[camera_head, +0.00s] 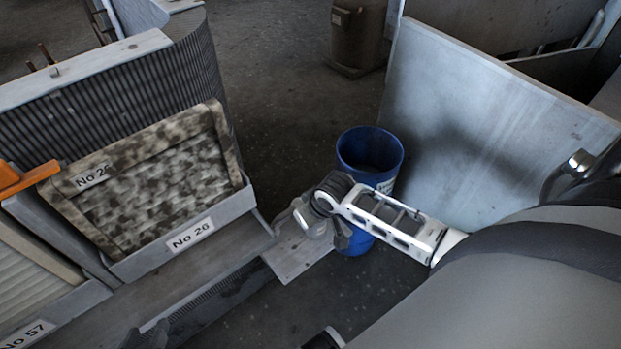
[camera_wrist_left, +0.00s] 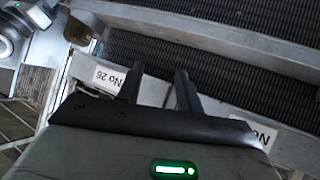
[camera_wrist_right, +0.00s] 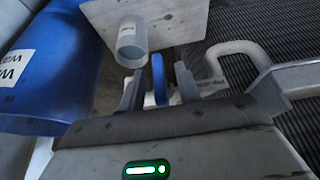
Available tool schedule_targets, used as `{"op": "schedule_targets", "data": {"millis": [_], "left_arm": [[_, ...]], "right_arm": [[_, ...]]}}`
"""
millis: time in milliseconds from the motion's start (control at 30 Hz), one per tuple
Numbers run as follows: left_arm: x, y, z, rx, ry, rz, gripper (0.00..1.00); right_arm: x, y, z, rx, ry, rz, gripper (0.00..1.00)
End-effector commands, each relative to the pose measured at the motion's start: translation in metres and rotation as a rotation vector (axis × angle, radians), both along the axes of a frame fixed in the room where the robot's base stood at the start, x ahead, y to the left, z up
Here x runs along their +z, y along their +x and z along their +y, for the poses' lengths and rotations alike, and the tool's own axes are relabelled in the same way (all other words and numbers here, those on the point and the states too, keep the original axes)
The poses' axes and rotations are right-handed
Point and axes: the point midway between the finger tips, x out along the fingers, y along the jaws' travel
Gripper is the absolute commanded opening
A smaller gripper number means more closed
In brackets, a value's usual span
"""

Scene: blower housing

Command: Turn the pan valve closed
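In the right wrist view, a blue handle (camera_wrist_right: 159,78), which looks like the pan valve's lever, stands between the two fingers of my right gripper (camera_wrist_right: 157,88). Gaps show on both sides, so this gripper is open; contact cannot be told. A grey pipe end (camera_wrist_right: 131,42) is just beyond, at the upper left. In the head view my right arm's wrist hides the valve. My left gripper (camera_wrist_left: 160,85) is open and empty in the left wrist view, near the labelled rail. In the head view it shows only as a dark shape (camera_head: 148,335) at the bottom edge.
A blue bin (camera_head: 370,155) stands behind my right wrist and fills the left of the right wrist view (camera_wrist_right: 50,70). Filter panels (camera_head: 160,190) labelled No 26 line the left. A pale plate (camera_head: 293,258) juts below my right wrist. A large grey panel (camera_head: 480,120) stands at right.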

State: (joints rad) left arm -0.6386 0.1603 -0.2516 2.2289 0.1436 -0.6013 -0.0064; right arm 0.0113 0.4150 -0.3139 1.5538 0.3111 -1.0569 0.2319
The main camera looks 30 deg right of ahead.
Motion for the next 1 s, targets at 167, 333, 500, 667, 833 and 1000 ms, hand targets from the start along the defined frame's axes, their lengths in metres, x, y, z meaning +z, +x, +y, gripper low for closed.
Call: {"op": "schedule_targets", "data": {"millis": [167,333,500,667,833,1000], "left_arm": [[0.000,0.000,0.000,-0.001,-0.001,0.000,0.36],[0.001,0.000,0.000,-0.001,-0.001,-0.004,0.36],[0.002,0.001,-0.001,0.002,-0.003,-0.006,0.36],[0.005,0.002,-0.001,0.006,-0.007,-0.011,0.36],[0.012,0.002,-0.001,0.011,-0.008,-0.024,0.36],[0.021,0.002,0.002,0.018,-0.007,-0.039,0.36]], "right_arm": [[0.000,0.000,0.000,0.000,0.000,0.000,0.34],[0.000,0.000,0.000,0.000,0.000,0.000,0.00],[0.000,0.000,0.000,0.000,0.001,0.001,0.00],[0.000,0.000,0.000,0.000,0.017,0.003,0.00],[0.001,0.000,-0.001,-0.002,0.078,0.008,0.00],[0.000,0.000,-0.003,-0.003,0.192,0.018,0.00]]}}
